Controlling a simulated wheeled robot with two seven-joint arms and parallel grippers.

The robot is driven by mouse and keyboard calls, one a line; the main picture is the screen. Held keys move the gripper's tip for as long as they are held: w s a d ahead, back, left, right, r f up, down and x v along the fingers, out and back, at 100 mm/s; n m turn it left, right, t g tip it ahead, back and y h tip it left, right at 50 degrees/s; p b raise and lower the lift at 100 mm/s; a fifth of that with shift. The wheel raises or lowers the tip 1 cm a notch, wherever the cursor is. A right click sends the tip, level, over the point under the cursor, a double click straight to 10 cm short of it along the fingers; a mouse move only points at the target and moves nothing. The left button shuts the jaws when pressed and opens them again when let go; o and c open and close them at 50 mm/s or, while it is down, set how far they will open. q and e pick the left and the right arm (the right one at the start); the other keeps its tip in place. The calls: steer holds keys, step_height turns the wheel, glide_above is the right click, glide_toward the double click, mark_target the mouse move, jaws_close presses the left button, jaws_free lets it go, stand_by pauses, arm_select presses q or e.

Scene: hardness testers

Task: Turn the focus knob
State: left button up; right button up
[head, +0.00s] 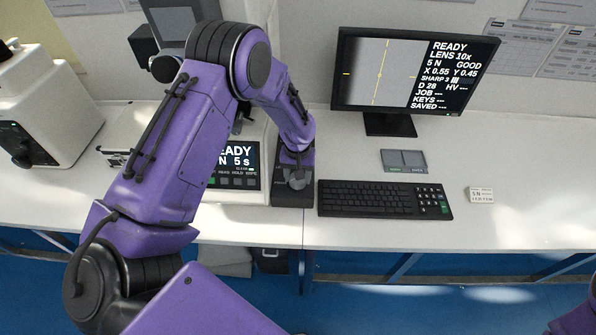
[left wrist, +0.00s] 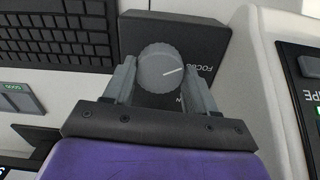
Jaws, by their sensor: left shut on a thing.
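The focus knob (left wrist: 161,68) is a round grey dial with a white pointer line, on a dark box (left wrist: 204,38) marked FOCUS. In the left wrist view the pointer line points right and slightly up. My left gripper (left wrist: 163,75) has one finger on each side of the knob and is shut on it. In the head view my left gripper (head: 297,178) is at the dark box (head: 292,194), left of the keyboard, and the knob is mostly hidden. My right gripper is not in view; only a piece of a purple arm shows at the lower right edge.
A monitor (head: 415,75) reads READY, LENS 10x, SHARP 3. The keyboard (head: 385,199) lies close to the right of the dark box. The tester's lit panel (head: 238,165) stands close to its left.

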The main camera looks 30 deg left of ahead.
arm_select(q)
steer(key=shift+m, duration=1)
steer(key=o, duration=1.1)
steer(key=shift+c, duration=0.2)
steer(key=shift+w+r, duration=0.1)
steer(key=shift+r, duration=0.3)
step_height(320, 180, up, 10)
steer(key=b, duration=0.2)
steer(key=shift+f+b, duration=0.15)
steer(key=shift+b, duration=0.15)
